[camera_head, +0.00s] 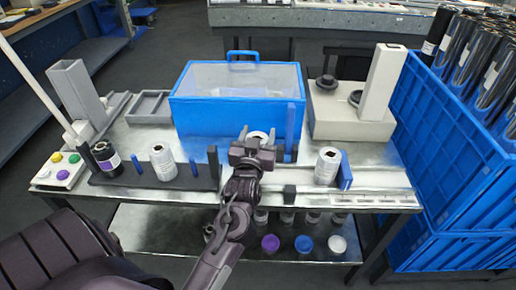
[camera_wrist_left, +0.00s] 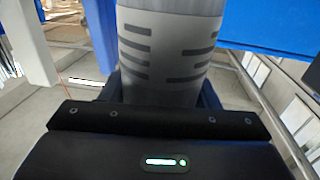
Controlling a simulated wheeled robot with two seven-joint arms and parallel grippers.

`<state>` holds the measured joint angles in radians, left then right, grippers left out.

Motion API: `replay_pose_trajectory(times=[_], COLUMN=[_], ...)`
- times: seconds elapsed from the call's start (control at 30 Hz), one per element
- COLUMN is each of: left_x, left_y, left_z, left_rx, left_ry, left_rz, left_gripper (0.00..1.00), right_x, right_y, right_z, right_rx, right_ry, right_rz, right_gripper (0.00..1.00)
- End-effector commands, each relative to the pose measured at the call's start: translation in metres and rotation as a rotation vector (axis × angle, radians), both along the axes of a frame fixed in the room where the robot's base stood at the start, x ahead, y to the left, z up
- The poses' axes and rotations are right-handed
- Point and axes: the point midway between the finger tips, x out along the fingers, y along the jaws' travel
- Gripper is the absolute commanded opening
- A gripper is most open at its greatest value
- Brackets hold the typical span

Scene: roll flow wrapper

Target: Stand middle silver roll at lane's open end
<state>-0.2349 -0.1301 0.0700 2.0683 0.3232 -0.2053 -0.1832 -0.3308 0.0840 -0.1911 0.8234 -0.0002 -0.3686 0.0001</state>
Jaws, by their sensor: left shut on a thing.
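My left gripper (camera_head: 254,154) is shut on the middle silver roll (camera_head: 258,136), in front of the blue machine; the gripper hides most of the roll. In the left wrist view the held roll (camera_wrist_left: 168,55) is a grey-white cylinder with dark dashes, close against the gripper. A second silver roll (camera_head: 162,161) stands upright on the dark lane strip (camera_head: 125,176) at the left, beside a black roll (camera_head: 105,158). A third silver roll (camera_head: 327,166) stands at the right by a blue guide. The lane's open end is not clear to me. My right gripper is not in view.
A blue machine with a clear lid (camera_head: 235,110) stands behind the gripper. A beige device (camera_head: 345,118) stands right, a button box (camera_head: 60,172) left. Blue crates (camera_head: 440,130) flank the table's right side.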

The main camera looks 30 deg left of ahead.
Motion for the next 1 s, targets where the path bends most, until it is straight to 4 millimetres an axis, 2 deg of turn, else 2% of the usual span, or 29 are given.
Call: replay_pose_trajectory(times=[0.3, 0.5, 0.73, 0.77, 0.9, 1.0], left_x=[0.000, 0.000, 0.000, 0.000, 0.000, 0.000], left_y=[0.000, 0.000, 0.000, 0.000, 0.000, 0.000], left_z=[-0.040, -0.043, -0.046, -0.047, -0.047, -0.047], left_rx=[0.001, 0.001, 0.001, 0.001, 0.001, 0.000], left_ry=[-0.001, -0.003, -0.002, 0.001, 0.001, 0.001], left_rz=[0.000, 0.000, 0.000, 0.000, 0.000, 0.000], left_gripper=[0.06, 0.06, 0.06, 0.58, 0.76, 0.77], right_x=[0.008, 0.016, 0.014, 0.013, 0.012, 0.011], right_y=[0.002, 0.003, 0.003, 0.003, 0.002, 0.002], right_z=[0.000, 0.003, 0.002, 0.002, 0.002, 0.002], right_rx=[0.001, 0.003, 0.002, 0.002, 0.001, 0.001], right_ry=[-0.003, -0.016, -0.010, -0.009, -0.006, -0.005], right_rz=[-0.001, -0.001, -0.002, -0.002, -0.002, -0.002], right_gripper=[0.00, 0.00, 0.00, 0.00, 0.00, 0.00])
